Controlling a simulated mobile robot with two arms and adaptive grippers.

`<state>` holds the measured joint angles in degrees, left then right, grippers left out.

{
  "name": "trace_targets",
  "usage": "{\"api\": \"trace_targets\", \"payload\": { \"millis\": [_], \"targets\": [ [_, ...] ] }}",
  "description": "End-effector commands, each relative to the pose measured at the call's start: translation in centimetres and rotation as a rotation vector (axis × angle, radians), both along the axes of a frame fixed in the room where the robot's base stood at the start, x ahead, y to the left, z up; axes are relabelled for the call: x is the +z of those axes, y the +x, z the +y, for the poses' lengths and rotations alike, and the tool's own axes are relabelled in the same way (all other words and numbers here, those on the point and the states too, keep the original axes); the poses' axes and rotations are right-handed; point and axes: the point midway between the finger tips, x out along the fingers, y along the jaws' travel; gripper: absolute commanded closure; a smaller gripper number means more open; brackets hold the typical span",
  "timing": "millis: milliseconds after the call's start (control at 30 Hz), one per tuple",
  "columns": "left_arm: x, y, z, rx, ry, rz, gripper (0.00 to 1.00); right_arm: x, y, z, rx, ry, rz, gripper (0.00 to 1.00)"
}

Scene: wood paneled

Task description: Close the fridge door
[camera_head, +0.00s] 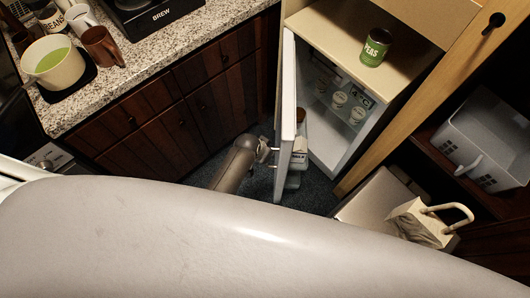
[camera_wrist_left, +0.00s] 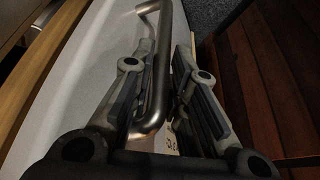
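The fridge door (camera_head: 287,110) stands open, seen nearly edge-on in the head view. The fridge interior (camera_head: 335,125) is lit, with several small cups on a shelf. My left gripper (camera_head: 266,151) is at the door's outer side, left of it. In the left wrist view, the metal bar handle (camera_wrist_left: 162,80) on the pale door face (camera_wrist_left: 85,75) runs between the spread fingers of the gripper (camera_wrist_left: 168,65). The fingers look open around the handle; firm contact on both sides does not show. My right gripper is not in view.
A green can of peas (camera_head: 375,47) stands on the shelf above the fridge. Dark wooden cabinets (camera_head: 180,105) flank the door's left side. Dark carpet (camera_head: 315,198) shows below the door.

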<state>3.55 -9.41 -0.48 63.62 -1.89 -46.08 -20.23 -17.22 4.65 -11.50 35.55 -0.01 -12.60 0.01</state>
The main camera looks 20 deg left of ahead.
Motion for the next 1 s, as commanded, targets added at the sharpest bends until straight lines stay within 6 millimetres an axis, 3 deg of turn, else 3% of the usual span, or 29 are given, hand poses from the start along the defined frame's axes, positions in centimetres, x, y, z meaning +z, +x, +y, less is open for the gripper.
{"api": "trace_targets", "payload": {
  "millis": [133,567,1000],
  "targets": [
    [0.0,0.0,0.0,0.000,0.001,-0.001,0.65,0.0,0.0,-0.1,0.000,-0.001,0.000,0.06],
    [0.4,-0.2,0.1,0.000,0.000,0.001,0.65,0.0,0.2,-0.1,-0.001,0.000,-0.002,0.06],
    [4.6,-1.8,0.8,0.001,0.001,-0.002,0.65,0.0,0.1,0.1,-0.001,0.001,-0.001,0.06]
  ]
}}
